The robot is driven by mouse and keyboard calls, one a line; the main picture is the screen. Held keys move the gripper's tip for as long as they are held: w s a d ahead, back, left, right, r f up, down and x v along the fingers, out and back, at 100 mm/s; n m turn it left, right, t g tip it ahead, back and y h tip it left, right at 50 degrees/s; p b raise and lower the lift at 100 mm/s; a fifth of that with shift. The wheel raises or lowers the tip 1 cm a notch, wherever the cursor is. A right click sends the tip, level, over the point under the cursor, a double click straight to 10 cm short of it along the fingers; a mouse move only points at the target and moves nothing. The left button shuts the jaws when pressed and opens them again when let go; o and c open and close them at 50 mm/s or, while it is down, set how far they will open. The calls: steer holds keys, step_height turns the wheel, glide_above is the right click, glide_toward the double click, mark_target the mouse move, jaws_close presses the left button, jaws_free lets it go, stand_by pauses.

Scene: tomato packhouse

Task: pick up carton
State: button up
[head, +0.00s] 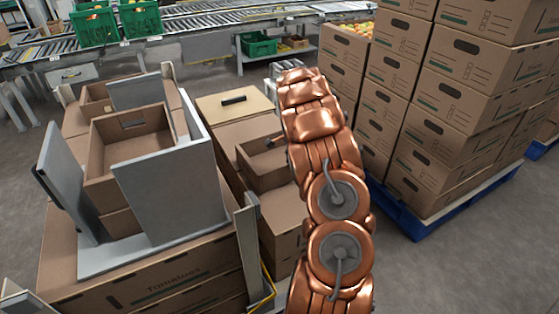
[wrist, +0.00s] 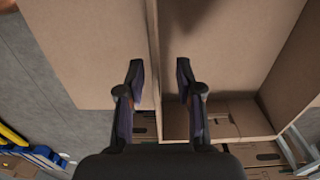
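Brown cardboard cartons fill the scene. An open-topped carton (head: 280,178) stands just left of my arm in the head view, partly hidden by it. In the wrist view my gripper (wrist: 158,78) points at a carton, with its two dark fingers spread apart. The upright edge of a carton wall (wrist: 156,45) lies between the fingers, with a gap visible on each side. The carton's open inside (wrist: 235,50) shows to the right of that wall. My gripper is mostly hidden behind my arm in the head view.
Another open carton (head: 128,150) sits among grey panels (head: 175,190) on stacked cartons at left. Tall carton stacks (head: 465,90) stand on a blue pallet (head: 430,222) at right. A roller conveyor (head: 200,22) with green crates (head: 95,27) runs behind. Grey floor is free at lower right.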

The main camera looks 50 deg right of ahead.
mark_target(292, 179)
steer(key=f, duration=0.5)
steer(key=shift+s+a+b, duration=0.15)
steer(key=shift+a+b, duration=0.05)
steer(key=shift+b, duration=0.2)
jaws_close()
